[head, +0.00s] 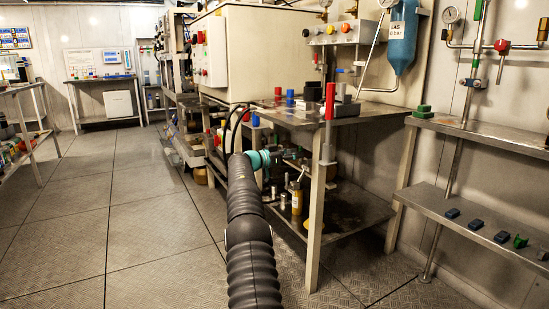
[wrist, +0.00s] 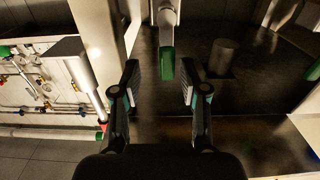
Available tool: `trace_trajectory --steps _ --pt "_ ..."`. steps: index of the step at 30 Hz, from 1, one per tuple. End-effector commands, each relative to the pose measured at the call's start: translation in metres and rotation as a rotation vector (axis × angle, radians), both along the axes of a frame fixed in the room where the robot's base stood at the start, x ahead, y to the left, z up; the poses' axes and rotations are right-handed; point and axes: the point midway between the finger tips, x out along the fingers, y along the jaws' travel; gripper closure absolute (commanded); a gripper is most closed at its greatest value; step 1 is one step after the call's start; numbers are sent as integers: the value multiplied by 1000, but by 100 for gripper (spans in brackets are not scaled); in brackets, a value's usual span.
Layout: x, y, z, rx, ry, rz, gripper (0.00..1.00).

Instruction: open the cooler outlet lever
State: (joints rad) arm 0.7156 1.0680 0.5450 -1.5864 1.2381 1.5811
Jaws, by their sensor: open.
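In the wrist view my gripper (wrist: 158,76) is open, with one finger on each side and nothing held. A pale bar with a green end (wrist: 167,64) comes down from the top edge, and its green end shows between the fingertips, nearer the right one. I cannot tell whether it is level with the fingers in depth, and I see no contact. It may be the cooler outlet lever; no label shows.
The steel workbench (head: 345,118) carries coloured parts, with a red-topped post (head: 330,100) at its front. Its lower shelf (head: 345,212) holds bottles and cans. A wall shelf (head: 485,225) stands right. Floor is free at left. The wrist view shows pipes with valves (wrist: 40,88) at left.

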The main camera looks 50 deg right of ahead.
Motion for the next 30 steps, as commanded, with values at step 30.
trace_trajectory --steps 30 --pt "38 85 1 -3 1 2 56"
